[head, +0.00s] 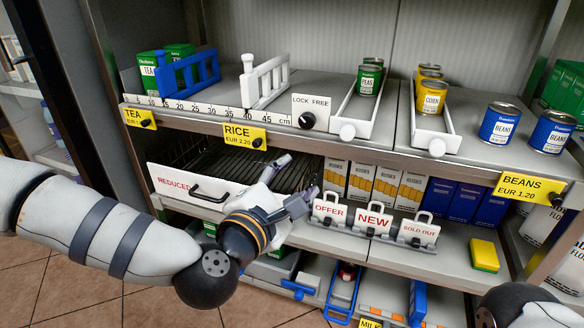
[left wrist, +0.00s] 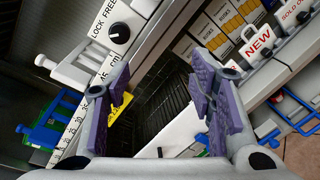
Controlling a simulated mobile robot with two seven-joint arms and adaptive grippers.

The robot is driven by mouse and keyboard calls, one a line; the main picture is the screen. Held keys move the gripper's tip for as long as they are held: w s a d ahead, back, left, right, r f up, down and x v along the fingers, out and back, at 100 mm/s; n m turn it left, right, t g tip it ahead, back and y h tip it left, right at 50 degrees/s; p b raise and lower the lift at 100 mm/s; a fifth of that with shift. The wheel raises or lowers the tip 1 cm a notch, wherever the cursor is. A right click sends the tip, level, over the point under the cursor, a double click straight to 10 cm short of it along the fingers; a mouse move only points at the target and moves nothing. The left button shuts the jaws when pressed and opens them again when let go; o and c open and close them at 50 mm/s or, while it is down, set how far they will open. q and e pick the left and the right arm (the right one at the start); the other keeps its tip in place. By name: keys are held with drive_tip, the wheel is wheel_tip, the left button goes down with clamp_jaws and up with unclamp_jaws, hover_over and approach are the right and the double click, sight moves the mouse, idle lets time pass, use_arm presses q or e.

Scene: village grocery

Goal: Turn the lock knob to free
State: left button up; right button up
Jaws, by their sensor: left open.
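The lock knob (head: 308,120) is a round black knob on a white plate marked LOCK FREE (head: 310,103), on the shelf's front edge. In the left wrist view the knob (left wrist: 120,33) is at the upper left. I cannot tell for sure which word its pointer faces. My left gripper (head: 298,177) is open and empty, below the knob and apart from it, in front of the lower shelf. In the left wrist view its purple finger pads (left wrist: 163,100) stand wide apart. My right gripper is out of view.
A REDUCED drawer (head: 185,185) is just left of my left gripper. OFFER, NEW and SOLD OUT signs (head: 374,219) stand close on its right. Above are a ruler rail (head: 215,108) with a white divider (head: 265,82) and white can trays (head: 355,115).

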use_arm(q)
drive_tip(key=n+t, duration=0.2)
approach(306, 123)
drive_tip(key=shift+y, duration=0.4)
drive_tip(key=x, duration=0.4)
drive_tip(key=b+x, duration=0.1)
drive_tip(key=x, duration=0.4)
drive_tip(key=shift+s+d+r, duration=0.1)
drive_tip(key=shift+d+r, duration=0.1)
drive_tip(key=c, duration=1.2)
